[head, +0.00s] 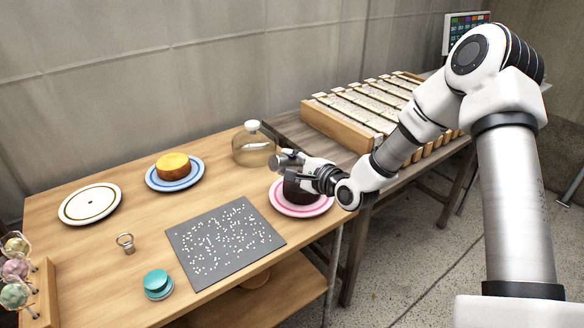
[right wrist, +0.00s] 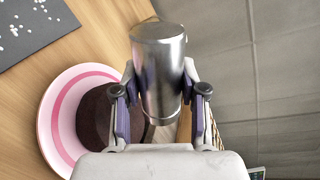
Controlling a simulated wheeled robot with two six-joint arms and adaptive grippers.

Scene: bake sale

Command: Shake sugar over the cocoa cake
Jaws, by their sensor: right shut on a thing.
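The dark brown cocoa cake (right wrist: 97,118) sits on a pink-rimmed white plate (head: 304,209) at the table's right edge. My right gripper (head: 302,170) is over the cake and hides part of it in the head view. In the right wrist view, the right gripper (right wrist: 160,100) is shut on a shiny metal shaker (right wrist: 158,60). The shaker also shows in the head view (head: 287,159), looking tilted over the cake. Its openings are not visible, and I cannot tell whether sugar is on the cake. My left gripper is not in view.
A yellow cake (head: 173,163), an empty plate (head: 90,204), a metal ring (head: 126,243) and a teal tin (head: 158,283) are farther left.

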